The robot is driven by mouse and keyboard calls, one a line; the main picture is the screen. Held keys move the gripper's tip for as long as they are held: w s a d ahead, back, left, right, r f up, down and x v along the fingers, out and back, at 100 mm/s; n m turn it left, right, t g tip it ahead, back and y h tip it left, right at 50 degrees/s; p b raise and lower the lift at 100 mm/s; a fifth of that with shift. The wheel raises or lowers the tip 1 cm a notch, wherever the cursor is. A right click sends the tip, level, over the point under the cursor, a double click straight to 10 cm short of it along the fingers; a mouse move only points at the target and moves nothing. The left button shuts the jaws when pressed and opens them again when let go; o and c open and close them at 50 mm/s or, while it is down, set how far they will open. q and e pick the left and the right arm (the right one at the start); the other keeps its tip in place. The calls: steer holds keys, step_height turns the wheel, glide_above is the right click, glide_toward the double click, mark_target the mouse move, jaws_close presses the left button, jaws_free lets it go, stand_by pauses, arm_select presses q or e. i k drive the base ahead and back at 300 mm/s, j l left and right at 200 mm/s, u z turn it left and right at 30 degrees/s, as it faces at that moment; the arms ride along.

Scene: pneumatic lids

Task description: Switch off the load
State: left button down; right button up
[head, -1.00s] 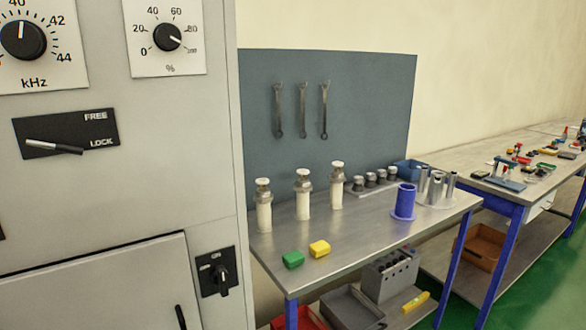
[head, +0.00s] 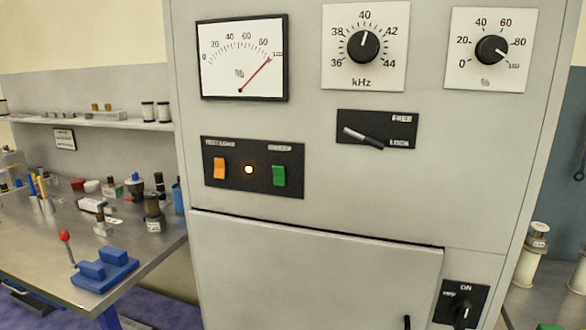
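A grey cabinet (head: 330,222) fills the middle of the head view. Its black switch panel (head: 210,190) carries an orange rocker switch (head: 219,168) under a label that looks like TEST LOAD. A green rocker (head: 279,176) sits under a second, blurred label. Which way the rockers are tipped is hard to tell. The percent meter (head: 243,57) above has its red needle near the top of the scale. Neither of my grippers is in view.
A kHz dial (head: 363,47), a percent dial (head: 492,49) and a FREE/LOCK lever (head: 363,137), its end toward LOCK, sit to the right. A rotary ON switch (head: 461,305) is lower right. Left, a bench (head: 150,245) holds a blue fixture (head: 105,270) and several small parts.

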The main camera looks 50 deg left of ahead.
mark_target(219, 163)
steer(key=u, duration=1.75)
